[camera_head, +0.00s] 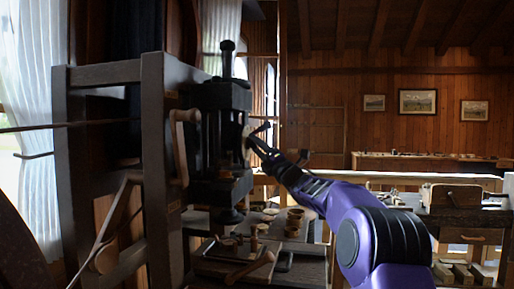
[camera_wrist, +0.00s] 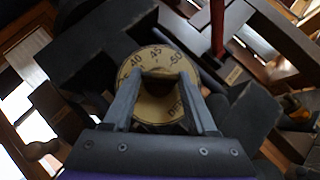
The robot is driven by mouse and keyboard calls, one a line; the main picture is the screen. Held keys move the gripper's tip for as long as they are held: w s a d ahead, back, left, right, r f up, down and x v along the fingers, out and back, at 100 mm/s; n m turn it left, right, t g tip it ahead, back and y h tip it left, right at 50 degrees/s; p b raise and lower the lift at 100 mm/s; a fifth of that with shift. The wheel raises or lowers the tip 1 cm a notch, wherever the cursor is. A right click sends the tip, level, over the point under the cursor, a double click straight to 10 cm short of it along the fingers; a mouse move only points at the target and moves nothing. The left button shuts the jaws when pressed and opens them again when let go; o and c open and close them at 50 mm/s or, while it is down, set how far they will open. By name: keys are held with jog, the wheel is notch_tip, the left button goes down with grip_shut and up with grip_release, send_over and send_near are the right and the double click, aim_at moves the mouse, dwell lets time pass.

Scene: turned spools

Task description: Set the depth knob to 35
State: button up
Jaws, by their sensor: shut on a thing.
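The depth knob has a round tan dial plate (camera_wrist: 157,108) that faces my wrist camera. The figures 40, 45 and 50 run along its upper edge, and part of a word, apparently DEPTH, shows at its lower right. A dark grip piece in the dial's middle is largely hidden between the fingers. My gripper (camera_wrist: 162,78) is shut on the knob, one finger on each side. No index mark can be made out. In the head view the dial (camera_head: 246,148) is a pale disc, edge-on, on the dark machine, with my gripper (camera_head: 252,137) reaching it from the right.
The dark machine column (camera_head: 215,135) stands in a heavy wooden frame (camera_head: 153,170) at left. Below it a bench holds several turned wooden pieces (camera_head: 293,222) and a tray (camera_head: 235,262). Another workbench (camera_head: 465,215) stands at right. A red post (camera_wrist: 217,28) shows near the dial.

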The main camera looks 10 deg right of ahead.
jog(key=o, duration=1.4)
jog(key=shift+c, duration=0.2)
jog(key=v, duration=1.7)
jog(key=shift+s+f, duration=0.15)
